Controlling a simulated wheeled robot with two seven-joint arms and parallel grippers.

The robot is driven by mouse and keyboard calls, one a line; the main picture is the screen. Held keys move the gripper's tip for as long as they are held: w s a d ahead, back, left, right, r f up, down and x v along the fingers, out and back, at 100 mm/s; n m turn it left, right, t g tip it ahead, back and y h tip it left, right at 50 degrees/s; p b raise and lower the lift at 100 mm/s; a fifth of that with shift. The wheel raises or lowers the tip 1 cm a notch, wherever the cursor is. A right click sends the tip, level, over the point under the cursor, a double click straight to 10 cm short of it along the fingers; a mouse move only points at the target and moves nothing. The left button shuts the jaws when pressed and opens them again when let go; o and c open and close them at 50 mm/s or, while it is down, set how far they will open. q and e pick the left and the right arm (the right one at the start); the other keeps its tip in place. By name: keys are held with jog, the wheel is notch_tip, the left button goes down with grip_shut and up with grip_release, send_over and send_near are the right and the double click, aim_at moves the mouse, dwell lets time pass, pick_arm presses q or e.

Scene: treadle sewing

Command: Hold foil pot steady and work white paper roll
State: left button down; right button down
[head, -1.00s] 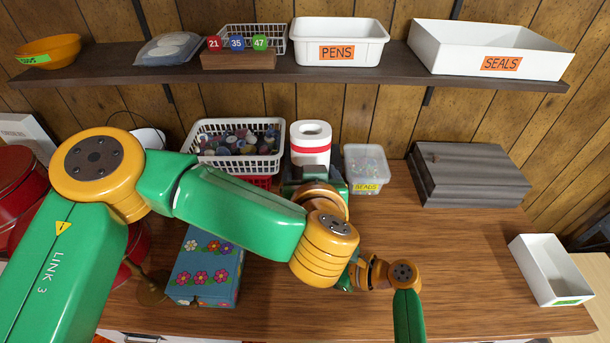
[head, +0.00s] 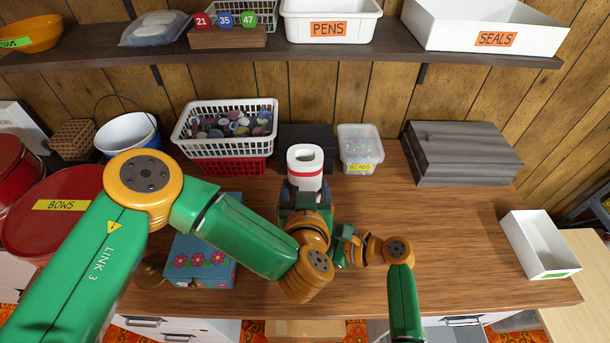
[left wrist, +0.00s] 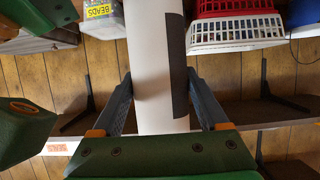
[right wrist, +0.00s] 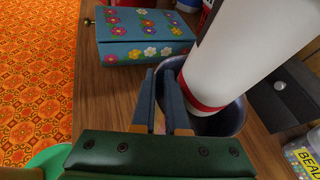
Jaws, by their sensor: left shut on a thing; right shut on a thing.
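The white paper roll (head: 304,161) stands about upright in the head view, with a red band around it. My left gripper (left wrist: 160,82) is shut on it; in the left wrist view a finger lies on each side of the roll (left wrist: 155,50). In the right wrist view the roll (right wrist: 240,50) slants over the dark bluish foil pot (right wrist: 232,122), its red-banded lower end at or inside the mouth; how deep I cannot tell. My right gripper (right wrist: 170,75) is shut at the pot's near rim. My arms hide the pot in the head view.
A dark box (head: 318,133) stands behind the roll. A bead tub (head: 360,150) is to its right, baskets (head: 225,130) to its left. A flowered blue box (head: 205,262) lies left of my grippers. The desk's right middle (head: 460,230) is clear.

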pick_arm(q)
jog(key=shift+f, duration=3.15)
pick_arm(e)
jog(key=shift+f, duration=0.1)
pick_arm(q)
grip_release()
jog(key=v, duration=0.8)
jog(key=shift+s, duration=0.15)
jog(key=shift+r, duration=0.1)
pick_arm(e)
jog(key=shift+s, duration=0.1)
jog(key=c, duration=0.9)
grip_release()
jog(key=shift+o, duration=0.2)
jog(key=shift+w, duration=0.2)
